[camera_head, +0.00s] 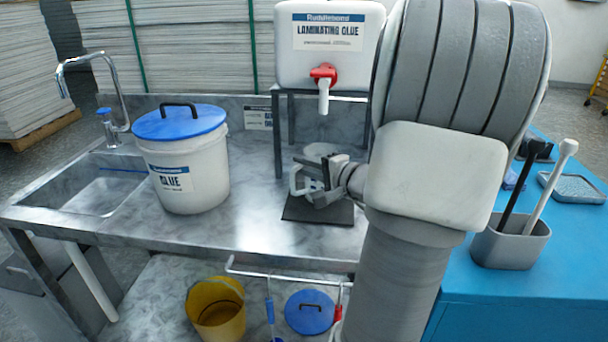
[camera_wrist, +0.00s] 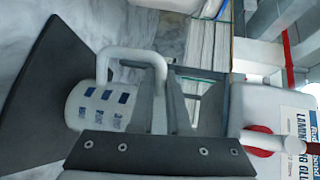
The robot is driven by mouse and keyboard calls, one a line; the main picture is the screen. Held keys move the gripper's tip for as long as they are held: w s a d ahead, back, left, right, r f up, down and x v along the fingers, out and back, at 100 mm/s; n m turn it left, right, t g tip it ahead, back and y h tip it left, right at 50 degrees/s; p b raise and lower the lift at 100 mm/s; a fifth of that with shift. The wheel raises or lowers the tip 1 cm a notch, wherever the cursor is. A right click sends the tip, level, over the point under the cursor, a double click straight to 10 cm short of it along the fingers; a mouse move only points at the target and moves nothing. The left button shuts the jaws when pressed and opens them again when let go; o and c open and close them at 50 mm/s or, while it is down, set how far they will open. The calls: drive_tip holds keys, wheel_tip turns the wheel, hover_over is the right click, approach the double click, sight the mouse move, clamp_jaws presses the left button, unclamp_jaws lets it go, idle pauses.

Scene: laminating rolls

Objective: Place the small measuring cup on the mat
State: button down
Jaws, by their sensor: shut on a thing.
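The small measuring cup (camera_wrist: 98,106) is white with blue marks and a white looped handle. In the wrist view, my gripper (camera_wrist: 165,95) is shut on the handle. In the head view, my gripper (camera_head: 308,184) is over the dark mat (camera_head: 303,212), and the white handle shows at its left. The mat also shows at the left of the wrist view (camera_wrist: 40,75). The cup is at the mat, but I cannot tell whether its base touches it. A pale round shape shows just behind my gripper; I cannot tell whether it is part of the cup.
A white laminating glue tank (camera_head: 328,52) with a red tap stands on a frame behind the mat. A lidded glue bucket (camera_head: 188,165) stands to the left, beside the sink (camera_head: 105,196). The metal counter (camera_head: 255,215) is clear between bucket and mat. A blue table (camera_head: 530,295) is at the right.

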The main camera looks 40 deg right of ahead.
drive_tip(key=shift+f, duration=0.6)
drive_tip(key=shift+f+b, duration=0.2)
drive_tip(key=shift+b, duration=0.15)
drive_tip(key=c, duration=0.9)
unclamp_jaws()
drive_tip(key=shift+r, duration=0.1)
drive_tip(key=shift+r+p, duration=0.15)
drive_tip(key=shift+p, duration=0.15)
drive_tip(key=s, duration=0.4)
drive_tip(key=s+r+p, duration=0.1)
drive_tip(key=s, duration=0.3)
drive_tip(key=s+r, duration=0.1)
drive_tip(key=s, duration=0.2)
drive_tip(key=shift+s+a+r+p, duration=0.15)
drive_tip(key=shift+s+a+p, duration=0.15)
drive_tip(key=shift+s, duration=0.1)
drive_tip(key=shift+a, duration=0.1)
